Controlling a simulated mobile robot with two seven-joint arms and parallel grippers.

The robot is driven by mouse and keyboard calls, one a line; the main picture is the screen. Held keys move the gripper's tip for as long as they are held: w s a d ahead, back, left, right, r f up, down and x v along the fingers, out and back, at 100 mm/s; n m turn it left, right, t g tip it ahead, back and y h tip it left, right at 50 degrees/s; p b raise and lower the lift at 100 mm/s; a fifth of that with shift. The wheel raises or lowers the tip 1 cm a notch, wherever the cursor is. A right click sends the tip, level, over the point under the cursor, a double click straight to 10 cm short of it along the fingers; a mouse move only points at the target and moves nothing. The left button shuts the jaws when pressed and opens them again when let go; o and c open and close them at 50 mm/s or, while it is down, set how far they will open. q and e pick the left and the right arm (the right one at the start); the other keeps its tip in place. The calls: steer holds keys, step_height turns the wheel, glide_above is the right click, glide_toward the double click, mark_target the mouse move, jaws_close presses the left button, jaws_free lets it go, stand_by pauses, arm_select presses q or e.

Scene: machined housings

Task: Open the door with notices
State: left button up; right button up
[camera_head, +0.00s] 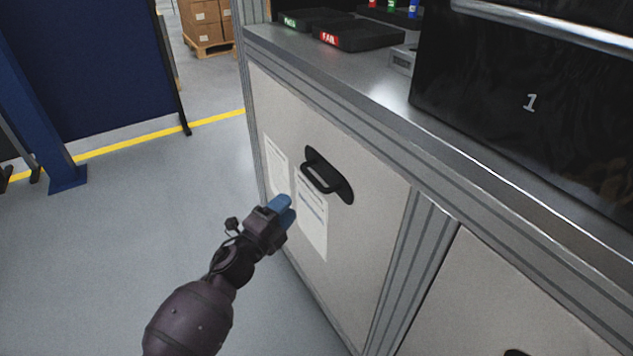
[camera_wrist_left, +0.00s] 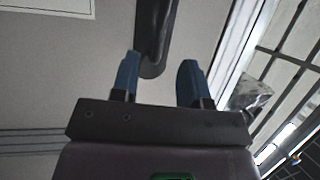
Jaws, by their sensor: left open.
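The door with notices (camera_head: 365,240) is a pale cabinet panel under the workbench, and it looks closed. Two white paper notices (camera_head: 312,222) are fixed to it. Its black handle (camera_head: 322,178) sits on a dark backing plate near the top middle; the handle also shows in the left wrist view (camera_wrist_left: 155,40). My left gripper (camera_head: 285,208) is open, with blue fingertips, in front of the door, below and left of the handle. In the left wrist view its fingers (camera_wrist_left: 158,80) point toward the handle's end, with nothing held between them. My right gripper is not in view.
The metal workbench top (camera_head: 300,52) carries PASS and FAIL trays (camera_head: 362,36) and a large black drawer unit (camera_head: 530,105). A second pale door (camera_head: 480,300) is at the lower right. The floor left of the cabinet is clear; a blue partition (camera_head: 90,65) stands beyond.

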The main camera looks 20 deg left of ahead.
mark_target(312, 175)
arm_select(q)
steer(key=b+x, duration=0.1)
steer(key=x, duration=1)
steer(key=shift+s, duration=0.1)
steer(key=shift+c, duration=0.4)
jaws_close()
